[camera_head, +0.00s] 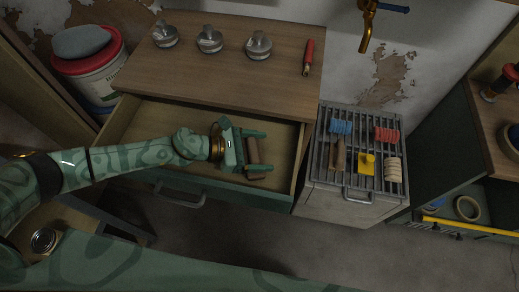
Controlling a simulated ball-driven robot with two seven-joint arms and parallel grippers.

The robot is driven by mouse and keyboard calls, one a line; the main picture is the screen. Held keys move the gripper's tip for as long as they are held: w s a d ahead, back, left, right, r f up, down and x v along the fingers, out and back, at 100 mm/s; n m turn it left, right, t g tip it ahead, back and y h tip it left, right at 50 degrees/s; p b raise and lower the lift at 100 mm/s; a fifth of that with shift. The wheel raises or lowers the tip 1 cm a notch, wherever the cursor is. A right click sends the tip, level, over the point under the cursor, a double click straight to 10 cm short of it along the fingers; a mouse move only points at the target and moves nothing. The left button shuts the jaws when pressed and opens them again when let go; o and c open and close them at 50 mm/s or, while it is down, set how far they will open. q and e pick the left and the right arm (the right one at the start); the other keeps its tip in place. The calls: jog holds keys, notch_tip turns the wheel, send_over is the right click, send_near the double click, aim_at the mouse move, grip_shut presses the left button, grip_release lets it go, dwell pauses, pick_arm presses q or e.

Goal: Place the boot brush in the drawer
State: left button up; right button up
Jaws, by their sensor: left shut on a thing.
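The boot brush (253,151) looks like a brown block, and only part of it shows between the fingers. My left gripper (256,151) is shut on it, with one green finger on either side. Both are over the open drawer (140,118) of the wooden-topped cabinet, in its right half. I cannot tell whether the brush touches the drawer floor. My left arm reaches in from the left across the drawer's front. My right gripper is not in view.
Three glass-like knobbed objects (210,40) and a red-handled tool (308,57) lie on the cabinet top (220,75). A slatted rack (322,150) at right holds blue, red, beige and yellow items and a brown-handled one. A bucket (95,75) stands at left.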

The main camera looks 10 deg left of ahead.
pick_arm(q)
jog(key=shift+f, duration=0.1)
jog(key=o, duration=0.9)
jog(key=shift+o, duration=0.2)
jog(key=shift+r, duration=0.2)
jog(key=p+v, duration=0.1)
jog(key=v, duration=1.1)
jog(key=shift+f, duration=0.1)
